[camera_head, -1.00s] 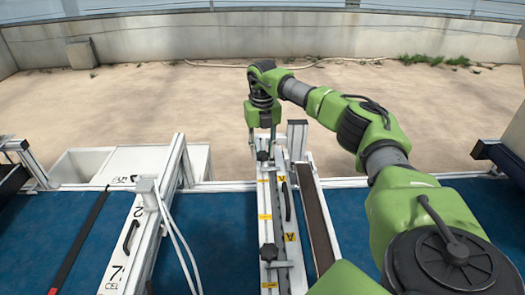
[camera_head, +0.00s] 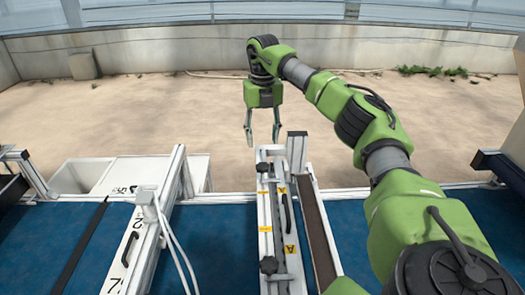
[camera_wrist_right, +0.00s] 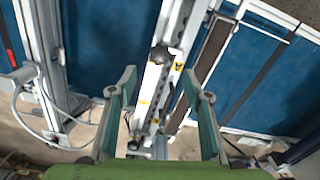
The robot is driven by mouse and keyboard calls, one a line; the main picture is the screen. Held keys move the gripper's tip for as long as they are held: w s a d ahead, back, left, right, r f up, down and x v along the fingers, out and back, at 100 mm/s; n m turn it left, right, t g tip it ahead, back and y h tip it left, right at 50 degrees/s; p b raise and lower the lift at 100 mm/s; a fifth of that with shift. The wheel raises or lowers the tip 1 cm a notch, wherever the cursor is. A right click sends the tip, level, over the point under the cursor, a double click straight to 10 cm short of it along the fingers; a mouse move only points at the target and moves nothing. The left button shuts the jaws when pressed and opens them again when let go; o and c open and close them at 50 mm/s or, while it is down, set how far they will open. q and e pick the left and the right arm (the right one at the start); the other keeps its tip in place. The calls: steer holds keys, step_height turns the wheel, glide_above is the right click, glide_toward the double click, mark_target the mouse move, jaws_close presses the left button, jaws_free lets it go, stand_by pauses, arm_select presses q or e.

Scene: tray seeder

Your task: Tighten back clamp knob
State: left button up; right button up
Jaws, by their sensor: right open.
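The back clamp knob (camera_head: 263,168) is a small dark knob at the far end of a white metal rail assembly (camera_head: 265,215) in the head view. A second, front knob (camera_head: 269,265) sits nearer on the same rail. My right gripper (camera_head: 262,143) points down, open and empty, above and slightly beyond the back knob, apart from it. The wrist view shows its two fingers (camera_wrist_right: 159,85) spread either side of the rail, with the front knob (camera_wrist_right: 160,58) farther along. My left gripper is not in view.
A tall grey post (camera_head: 297,152) stands right of the rail's far end, close to the gripper. A labelled white frame (camera_head: 130,235) with cables is on the left, and a white bin (camera_head: 80,177) lies behind it. Blue surface (camera_head: 205,225) fills the space between.

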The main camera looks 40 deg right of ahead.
step_height(320, 180, up, 2)
steer(key=shift+r, duration=0.2)
steer(key=shift+f, duration=0.1)
stand_by(0.5)
